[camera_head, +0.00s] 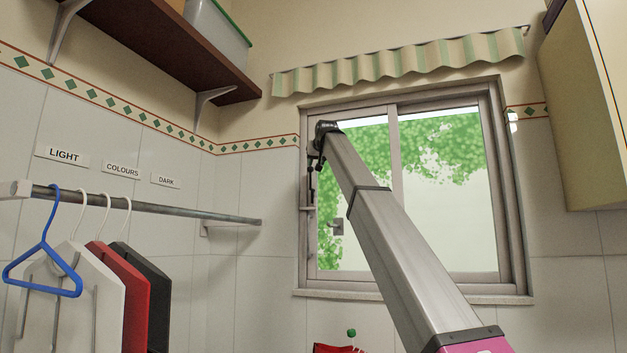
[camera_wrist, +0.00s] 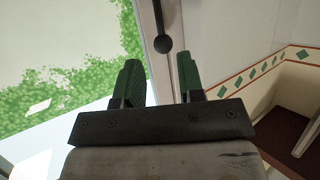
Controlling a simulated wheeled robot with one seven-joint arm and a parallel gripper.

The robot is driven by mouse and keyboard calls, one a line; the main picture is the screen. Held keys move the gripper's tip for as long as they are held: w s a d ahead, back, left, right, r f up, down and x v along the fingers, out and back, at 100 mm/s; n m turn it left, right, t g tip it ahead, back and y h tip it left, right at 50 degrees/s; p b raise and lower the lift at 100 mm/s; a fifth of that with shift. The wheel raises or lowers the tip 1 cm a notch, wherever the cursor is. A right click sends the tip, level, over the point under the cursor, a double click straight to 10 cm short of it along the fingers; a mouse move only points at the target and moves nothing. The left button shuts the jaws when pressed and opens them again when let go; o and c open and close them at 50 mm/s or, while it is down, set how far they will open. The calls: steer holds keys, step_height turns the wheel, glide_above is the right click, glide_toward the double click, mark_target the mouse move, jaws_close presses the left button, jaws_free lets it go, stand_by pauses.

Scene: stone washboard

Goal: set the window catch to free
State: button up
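The window (camera_head: 440,200) has a grey frame and sliding panes. A dark round knob on a thin stem (camera_wrist: 162,43), which looks like part of the window catch, shows in the wrist view against the light frame. My gripper (camera_wrist: 160,78) has two green-padded fingers spread apart, with nothing between them. The knob appears beyond the fingertips, in line with the gap; I see no contact. In the head view my gripper (camera_head: 314,172) is at the window's left frame, partly hidden by my arm. The catch's setting cannot be read.
A small square plate (camera_head: 337,227) is on the left pane. A striped valance (camera_head: 400,66) hangs above the window. A rail (camera_head: 150,207) with hangers and garments is at left, below a brown shelf (camera_head: 150,50). A cabinet (camera_head: 585,110) is at right.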

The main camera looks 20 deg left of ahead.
steer(key=x, duration=1)
steer(key=shift+w+a+f, duration=0.15)
steer(key=shift+w+f, duration=0.05)
steer(key=shift+w, duration=0.05)
steer(key=c, duration=0.6)
jaws_close()
steer(key=shift+r, duration=0.1)
